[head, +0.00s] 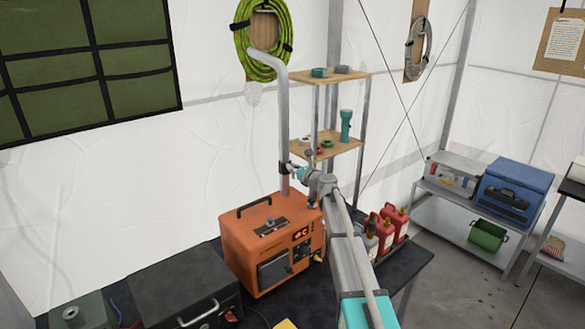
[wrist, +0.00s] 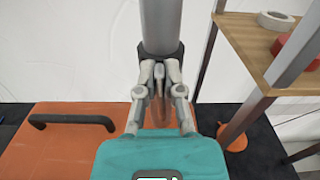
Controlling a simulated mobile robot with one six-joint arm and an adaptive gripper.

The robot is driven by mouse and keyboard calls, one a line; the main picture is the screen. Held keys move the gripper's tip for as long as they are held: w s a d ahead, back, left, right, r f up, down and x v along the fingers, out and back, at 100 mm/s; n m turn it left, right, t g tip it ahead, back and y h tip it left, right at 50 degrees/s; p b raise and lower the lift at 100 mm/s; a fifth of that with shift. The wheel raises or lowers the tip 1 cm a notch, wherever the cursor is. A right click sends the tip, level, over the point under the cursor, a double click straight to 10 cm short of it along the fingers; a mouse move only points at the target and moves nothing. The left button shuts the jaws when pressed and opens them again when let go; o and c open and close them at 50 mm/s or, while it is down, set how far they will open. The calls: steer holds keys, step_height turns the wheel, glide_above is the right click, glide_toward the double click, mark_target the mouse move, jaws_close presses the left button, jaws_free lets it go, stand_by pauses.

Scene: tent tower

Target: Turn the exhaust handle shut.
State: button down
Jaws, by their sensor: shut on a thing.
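The grey exhaust pipe (head: 282,115) rises from the back of the orange generator (head: 262,248) and bends left at the top. In the wrist view the pipe (wrist: 160,22) stands upright with a dark collar (wrist: 160,52) around it. The exhaust handle (wrist: 159,85) is a narrow metal piece hanging below the collar. My gripper (wrist: 158,72) is shut on the handle, one finger on each side, close in front of the pipe. In the head view my gripper (head: 290,170) is at the pipe just above the generator, and the handle is hidden there.
A wooden shelf rack (head: 326,146) with a teal torch (head: 346,126) stands just right of the pipe. Red canisters (head: 395,222) stand on the black table right of the generator. A black case (head: 190,295) lies to the left. White tent wall is behind.

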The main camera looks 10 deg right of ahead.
mark_target(282, 170)
steer(key=n, duration=0.3)
steer(key=a+n, duration=0.1)
steer(key=n, duration=0.4)
steer(key=shift+s+a+f+n+b, duration=0.15)
steer(key=shift+s+f+n+b, duration=0.15)
steer(key=shift+s+f+b, duration=0.1)
steer(key=n, duration=0.4)
steer(key=shift+s+a+f+n+b, duration=0.1)
steer(key=shift+a+f+n+b, duration=0.1)
steer(key=shift+f+n+b, duration=0.1)
steer(key=n, duration=0.4)
steer(key=shift+f+b, duration=0.35)
steer(key=shift+s+n, duration=0.1)
steer(key=shift+n, duration=0.2)
steer(key=c, duration=0.8)
jaws_free()
steer(key=shift+o, duration=0.2)
steer(key=v, duration=1.2)
steer(key=shift+a, duration=0.1)
